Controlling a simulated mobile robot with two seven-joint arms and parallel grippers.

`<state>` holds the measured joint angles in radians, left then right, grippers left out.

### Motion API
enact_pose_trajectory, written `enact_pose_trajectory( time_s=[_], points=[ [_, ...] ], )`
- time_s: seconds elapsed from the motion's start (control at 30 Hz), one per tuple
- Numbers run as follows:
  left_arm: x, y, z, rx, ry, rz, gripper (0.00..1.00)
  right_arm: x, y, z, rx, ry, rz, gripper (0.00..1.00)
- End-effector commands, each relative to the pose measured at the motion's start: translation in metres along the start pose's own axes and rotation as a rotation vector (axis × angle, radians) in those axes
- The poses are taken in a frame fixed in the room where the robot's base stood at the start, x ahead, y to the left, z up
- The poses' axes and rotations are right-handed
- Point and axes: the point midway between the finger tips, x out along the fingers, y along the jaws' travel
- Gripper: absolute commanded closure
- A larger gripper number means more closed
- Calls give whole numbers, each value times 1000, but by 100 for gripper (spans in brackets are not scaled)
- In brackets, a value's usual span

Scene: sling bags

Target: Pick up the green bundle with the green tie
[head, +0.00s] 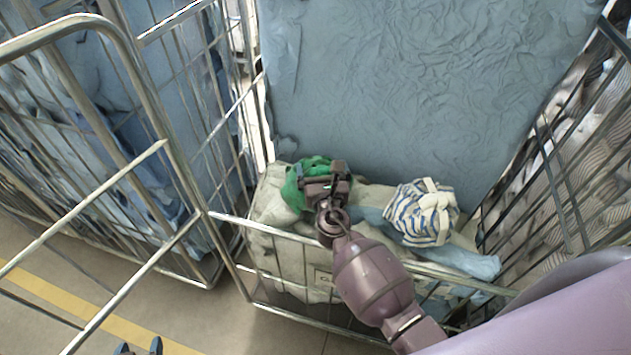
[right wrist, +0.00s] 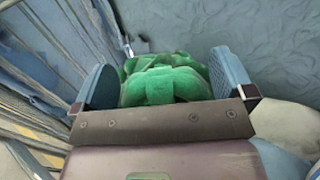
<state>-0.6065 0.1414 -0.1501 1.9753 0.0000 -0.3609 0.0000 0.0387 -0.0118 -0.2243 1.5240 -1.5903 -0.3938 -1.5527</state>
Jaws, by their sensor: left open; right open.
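The green bundle (head: 298,190) lies on a pale cream sack in the wire cage, partly hidden under my right gripper (head: 325,172). In the right wrist view the green bundle (right wrist: 165,82) sits between the two blue-grey fingers of my right gripper (right wrist: 163,85), which is open around it. A green band crosses the front of the bundle; I cannot tell whether the fingers touch its sides. My left gripper (head: 138,347) shows only its fingertips at the bottom edge, low over the floor, open and empty.
A white-and-blue striped bundle (head: 422,212) lies to the right of the green one, with a light blue cloth (head: 462,261) beneath it. Wire cage walls (head: 232,130) stand left and right. A large blue crumpled panel (head: 420,80) rises behind.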

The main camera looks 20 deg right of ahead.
Motion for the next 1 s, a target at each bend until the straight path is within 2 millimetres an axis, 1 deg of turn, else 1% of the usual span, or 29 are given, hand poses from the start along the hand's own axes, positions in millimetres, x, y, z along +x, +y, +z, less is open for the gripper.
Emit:
enact_pose_trajectory(
  time_s=[0.2,0.77,0.8,1.0],
  points=[
    [0,0,1,0,-2,0,42,0,0,0,0,1,0,0],
    [-1,0,2,0,-4,0,42,0,0,0,0,1,0,86],
    [-1,0,2,0,-4,0,42,0,0,1,1,-2,0,88],
    [-1,0,2,0,-4,0,42,0,0,2,1,-2,0,88]
  ],
)
